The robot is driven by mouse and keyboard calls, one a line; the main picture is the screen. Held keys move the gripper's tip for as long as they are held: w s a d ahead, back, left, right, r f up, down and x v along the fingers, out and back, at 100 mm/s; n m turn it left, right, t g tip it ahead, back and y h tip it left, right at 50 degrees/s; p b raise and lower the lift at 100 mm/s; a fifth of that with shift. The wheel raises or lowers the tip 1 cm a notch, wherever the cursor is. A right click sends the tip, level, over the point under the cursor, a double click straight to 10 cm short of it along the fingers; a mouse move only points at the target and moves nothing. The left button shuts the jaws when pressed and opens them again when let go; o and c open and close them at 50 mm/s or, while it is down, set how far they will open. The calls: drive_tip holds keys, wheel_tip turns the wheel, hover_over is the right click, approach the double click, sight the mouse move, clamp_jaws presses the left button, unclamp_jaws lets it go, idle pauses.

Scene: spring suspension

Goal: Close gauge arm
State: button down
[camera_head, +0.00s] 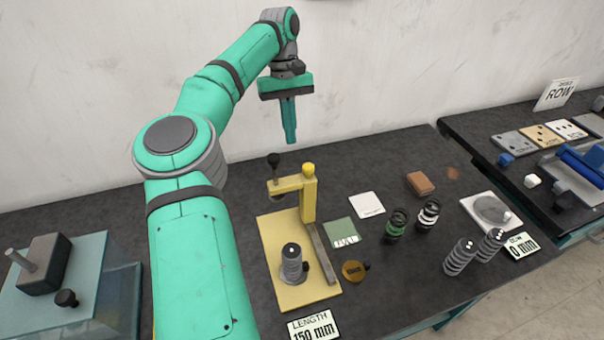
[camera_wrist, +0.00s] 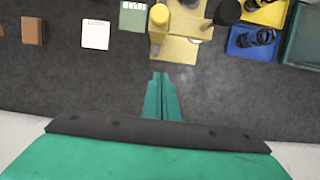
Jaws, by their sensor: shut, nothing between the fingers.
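The yellow gauge (camera_head: 307,198) stands on a yellow base plate (camera_head: 268,233) in the middle of the dark table. Its yellow arm reaches left from the top of the post, with a black knob (camera_head: 273,160) standing up at its left end. A grey spring (camera_head: 291,262) stands upright on the plate below and in front of the arm. In the wrist view the gauge (camera_wrist: 184,17) shows at the top edge, partly cut off. My gripper (camera_head: 291,140) is shut and empty, pointing down above the table behind the gauge, apart from it. Its closed fingers also show in the wrist view (camera_wrist: 160,76).
A green card (camera_head: 341,232), a white card (camera_head: 367,205) and a brown block (camera_head: 420,183) lie right of the gauge. Several springs, such as the green one (camera_head: 396,224), stand further right. A glass-like box (camera_head: 75,300) is at the left.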

sight(299, 174)
drive_tip(key=s+d+f, duration=0.2)
drive_tip(key=s+f, duration=0.4)
drive_tip(key=f, duration=0.3)
drive_tip(key=shift+f, duration=0.2)
drive_tip(key=shift+d, duration=0.1)
